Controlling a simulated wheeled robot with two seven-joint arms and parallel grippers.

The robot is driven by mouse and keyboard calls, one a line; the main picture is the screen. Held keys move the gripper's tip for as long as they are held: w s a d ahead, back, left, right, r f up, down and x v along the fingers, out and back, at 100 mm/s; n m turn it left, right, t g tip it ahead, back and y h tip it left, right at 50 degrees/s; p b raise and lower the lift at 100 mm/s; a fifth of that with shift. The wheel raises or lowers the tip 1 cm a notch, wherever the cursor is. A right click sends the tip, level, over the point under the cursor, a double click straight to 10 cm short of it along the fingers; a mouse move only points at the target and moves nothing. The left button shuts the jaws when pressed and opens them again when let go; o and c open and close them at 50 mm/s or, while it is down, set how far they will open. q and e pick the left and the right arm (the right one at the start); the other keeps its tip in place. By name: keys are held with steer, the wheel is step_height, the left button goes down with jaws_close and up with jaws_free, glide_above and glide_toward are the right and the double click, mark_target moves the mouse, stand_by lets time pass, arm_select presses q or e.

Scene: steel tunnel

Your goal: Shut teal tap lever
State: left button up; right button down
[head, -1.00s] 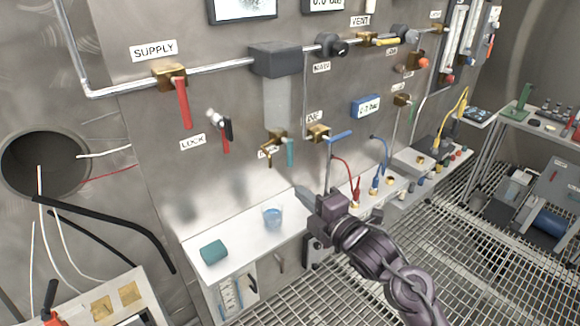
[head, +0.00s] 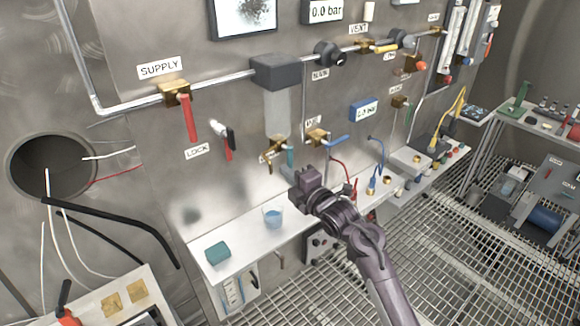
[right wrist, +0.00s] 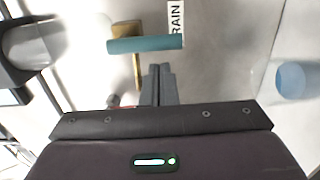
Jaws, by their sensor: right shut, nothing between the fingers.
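The teal tap lever (head: 290,161) hangs down beside the brass tap (head: 272,152) on the steel wall, left of my right gripper (head: 304,181) in the head view. In the right wrist view the lever (right wrist: 150,45) lies crosswise just beyond the tips of my right gripper (right wrist: 160,68), with a small gap in the picture. The fingers are shut together and empty. Real contact with the lever cannot be told. My left gripper is not in view.
A blue lever (head: 334,142) sits just right of the teal one. A red lever (head: 190,118) hangs at the upper left.

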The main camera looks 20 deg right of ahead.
steer(key=shift+w+d+f, duration=0.1)
steer(key=shift+w+d, duration=0.15)
steer(key=shift+d, duration=0.05)
steer(key=shift+d+f+n+b, duration=0.1)
steer(key=shift+d+n+b, duration=0.05)
steer(key=shift+n+b, duration=0.35)
steer(key=shift+b, duration=0.4)
